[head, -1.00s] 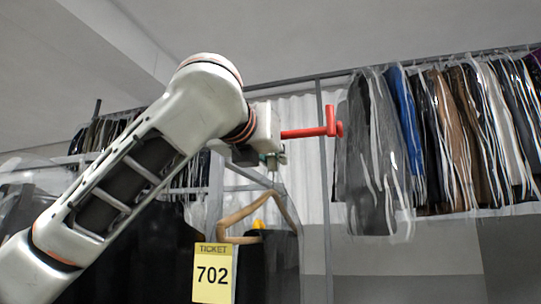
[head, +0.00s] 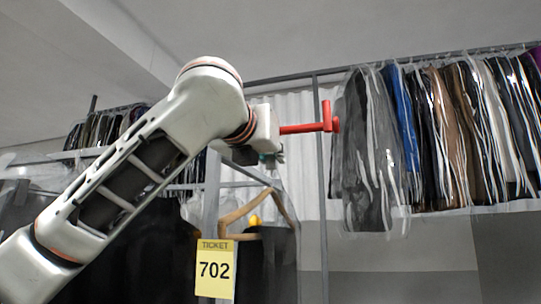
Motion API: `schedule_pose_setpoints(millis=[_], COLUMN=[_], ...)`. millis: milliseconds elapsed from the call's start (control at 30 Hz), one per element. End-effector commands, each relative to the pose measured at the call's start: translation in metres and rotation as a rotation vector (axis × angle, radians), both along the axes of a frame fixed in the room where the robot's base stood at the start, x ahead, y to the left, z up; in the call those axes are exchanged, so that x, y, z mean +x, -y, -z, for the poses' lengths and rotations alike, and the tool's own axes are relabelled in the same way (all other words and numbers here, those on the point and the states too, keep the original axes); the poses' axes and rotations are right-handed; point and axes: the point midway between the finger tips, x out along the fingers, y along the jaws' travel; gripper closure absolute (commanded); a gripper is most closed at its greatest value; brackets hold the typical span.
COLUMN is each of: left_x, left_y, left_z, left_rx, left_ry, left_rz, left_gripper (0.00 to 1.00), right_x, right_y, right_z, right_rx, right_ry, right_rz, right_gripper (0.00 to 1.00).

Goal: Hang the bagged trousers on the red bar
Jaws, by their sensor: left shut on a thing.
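The red bar (head: 305,128) sticks out to the right from behind my left gripper, with an upright end piece. The bagged trousers (head: 268,262) are dark, in a clear bag on a wooden hanger (head: 243,207), with a yellow ticket 702 (head: 215,268) in front. My left gripper (head: 268,162) is shut on the hanger's top, just below the near part of the bar. The hook is mostly hidden by the gripper, so I cannot tell whether it touches the bar. My right gripper is not in view.
A rail of bagged garments (head: 430,135) hangs at the right, beyond the bar's end. More garments (head: 105,130) hang at the back left. A grey upright post (head: 322,215) stands behind the bar. Dark bagged clothes (head: 135,255) are behind my left arm.

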Motion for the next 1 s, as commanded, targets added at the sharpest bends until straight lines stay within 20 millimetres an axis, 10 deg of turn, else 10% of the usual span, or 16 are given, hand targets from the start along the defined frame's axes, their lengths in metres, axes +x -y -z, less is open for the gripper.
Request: schedule_pose_setpoints(millis=[1000], left_x=[-0.001], left_y=[0.000], left_z=[0.028], left_rx=[-0.001], left_ry=[0.002], left_rz=[0.000], left_gripper=[1.00], right_x=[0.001], right_y=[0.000], right_z=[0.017], right_rx=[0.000], right_ry=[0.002], right_rz=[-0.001], right_gripper=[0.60])
